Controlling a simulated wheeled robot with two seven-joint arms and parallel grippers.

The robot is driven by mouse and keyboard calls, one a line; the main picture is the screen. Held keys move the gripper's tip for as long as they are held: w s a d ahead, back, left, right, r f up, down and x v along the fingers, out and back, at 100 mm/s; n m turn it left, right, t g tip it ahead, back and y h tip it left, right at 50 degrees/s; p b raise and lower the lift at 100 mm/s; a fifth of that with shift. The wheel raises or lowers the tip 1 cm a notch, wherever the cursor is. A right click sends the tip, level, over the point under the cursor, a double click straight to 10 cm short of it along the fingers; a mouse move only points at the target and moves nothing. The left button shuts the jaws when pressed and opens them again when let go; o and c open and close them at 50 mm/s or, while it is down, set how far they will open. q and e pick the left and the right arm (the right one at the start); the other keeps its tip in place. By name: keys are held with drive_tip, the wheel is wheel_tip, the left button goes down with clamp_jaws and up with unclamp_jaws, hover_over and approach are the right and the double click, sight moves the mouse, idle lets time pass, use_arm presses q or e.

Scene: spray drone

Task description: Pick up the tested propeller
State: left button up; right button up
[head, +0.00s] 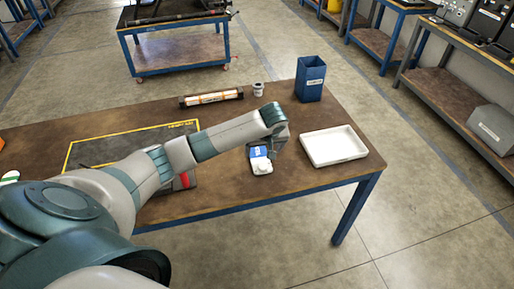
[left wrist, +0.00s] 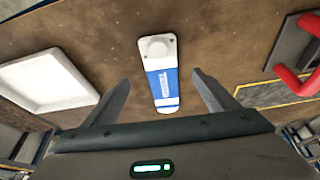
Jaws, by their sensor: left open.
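I cannot make out a propeller for certain in either view. A blue and white device (head: 260,160) with a round white knob lies on the brown table, left of the white tray. It also shows in the left wrist view (left wrist: 162,78), between and beyond my fingers, with nothing visibly lying on it. My left gripper (head: 279,143) hangs above the table close to this device. In the left wrist view my left gripper (left wrist: 161,82) is open with its two fingers apart and nothing between them touching. My right gripper is not in view.
A white tray (head: 333,146) stands right of the device. A blue bin (head: 311,78), a small white container (head: 258,89) and a long holder (head: 211,97) stand behind. A yellow-edged mat (head: 115,148) and a red-handled thing (left wrist: 291,80) lie left, partly under my arm.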

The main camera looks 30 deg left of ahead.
sight(260, 160)
use_arm(q)
drive_tip(key=shift+x, duration=1.7)
drive_tip(key=shift+p, duration=0.4)
drive_tip(key=shift+w+a+f+p, duration=0.1)
drive_tip(key=shift+a+f+p, duration=0.1)
drive_tip(key=shift+f+p, duration=0.3)
drive_tip(key=x, duration=0.3)
drive_tip(key=shift+p, duration=0.4)
drive_tip(key=shift+w+a+f, duration=0.15)
drive_tip(key=shift+f, duration=0.45)
drive_tip(key=c, duration=1.2)
